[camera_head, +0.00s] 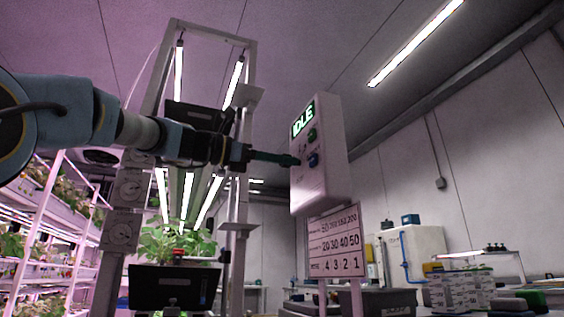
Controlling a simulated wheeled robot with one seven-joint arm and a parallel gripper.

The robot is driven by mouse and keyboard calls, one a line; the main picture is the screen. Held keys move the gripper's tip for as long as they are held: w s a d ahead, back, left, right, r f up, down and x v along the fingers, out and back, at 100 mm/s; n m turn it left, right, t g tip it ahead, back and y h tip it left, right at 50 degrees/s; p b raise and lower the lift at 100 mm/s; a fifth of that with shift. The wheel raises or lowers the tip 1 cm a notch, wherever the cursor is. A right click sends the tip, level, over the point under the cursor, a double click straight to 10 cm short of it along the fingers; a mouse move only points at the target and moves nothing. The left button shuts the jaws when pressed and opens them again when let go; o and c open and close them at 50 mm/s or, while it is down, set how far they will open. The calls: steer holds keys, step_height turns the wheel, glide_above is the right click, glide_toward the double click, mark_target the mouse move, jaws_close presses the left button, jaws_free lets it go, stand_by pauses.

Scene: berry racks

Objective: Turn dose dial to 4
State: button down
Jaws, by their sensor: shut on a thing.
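A white control box (309,187) stands right of centre, with a lit green "IDLE" display (303,119). I cannot read any dial's setting or tell for certain which dial is held. A sign (336,243) below has rows of numbers, the lowest reading 4 3 2 1.
A tall white frame with lamps (180,80) and a dark tray (172,288) stands behind my arm. Plant racks (45,230) line the left. Stacked boxes (458,290) and benches stand at the right. Open air lies right of the control box.

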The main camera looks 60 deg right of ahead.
steer(key=shift+f, duration=0.1)
steer(key=c, duration=0.5)
jaws_free()
steer(key=v, duration=1)
steer(key=shift+w+a, duration=0.2)
steer(key=shift+a, duration=0.15)
